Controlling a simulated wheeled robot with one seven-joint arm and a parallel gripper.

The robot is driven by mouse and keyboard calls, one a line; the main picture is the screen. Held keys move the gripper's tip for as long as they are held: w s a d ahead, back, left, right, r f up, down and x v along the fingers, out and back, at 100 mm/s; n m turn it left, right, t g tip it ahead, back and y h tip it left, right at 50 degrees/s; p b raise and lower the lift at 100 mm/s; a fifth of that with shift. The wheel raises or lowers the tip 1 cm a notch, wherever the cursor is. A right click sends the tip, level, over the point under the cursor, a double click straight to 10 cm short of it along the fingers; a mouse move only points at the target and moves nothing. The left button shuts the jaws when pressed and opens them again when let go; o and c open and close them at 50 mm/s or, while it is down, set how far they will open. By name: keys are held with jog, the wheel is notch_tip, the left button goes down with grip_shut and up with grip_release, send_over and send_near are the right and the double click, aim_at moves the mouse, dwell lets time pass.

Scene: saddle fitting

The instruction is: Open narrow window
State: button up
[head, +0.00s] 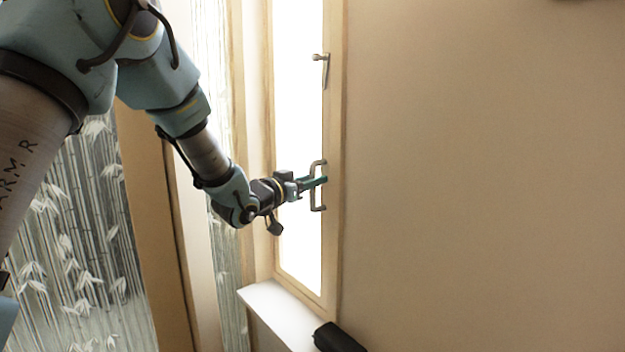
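The narrow window (298,110) is a tall, bright pane in a pale wooden frame, left of the plain wall. Its frame looks closed, though I cannot be sure. A metal pull handle (323,205) stands upright on the right side of its frame. A smaller metal latch (325,71) sits higher on the same side. My gripper (324,181) reaches in from the left, with its teal fingers at the middle of the pull handle. The fingers overlap the handle bar in the picture. Whether they are closed around it is too small to tell.
A white sill (277,312) juts out below the window. A dark rounded object (338,338) lies at its right end. Bamboo-patterned panels (80,240) and wooden posts stand at left. The beige wall (480,170) at right is bare.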

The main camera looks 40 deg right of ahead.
grip_shut()
dwell(1.4)
